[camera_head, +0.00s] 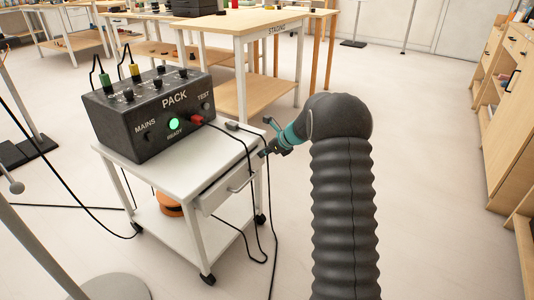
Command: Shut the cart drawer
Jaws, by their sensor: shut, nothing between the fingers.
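The white cart (150,178) stands left of centre, and its drawer (215,198) faces right, toward my arm. The drawer has a light front with a metal bar handle (241,184). Its front seems to sit just out from under the cart top; I cannot tell how large any gap is. My gripper (266,153) is shut and empty at the drawer's far end, near the cart top's right corner. I cannot tell whether it touches the drawer. My dark arm comes in from the lower right and hides part of the floor.
A black PACK box (150,115) with a lit green light and a red plug (197,119) sits on the cart. Black cables hang past the drawer front to the floor. A staging table (250,25) stands behind. A grey stand base (115,288) is at lower left.

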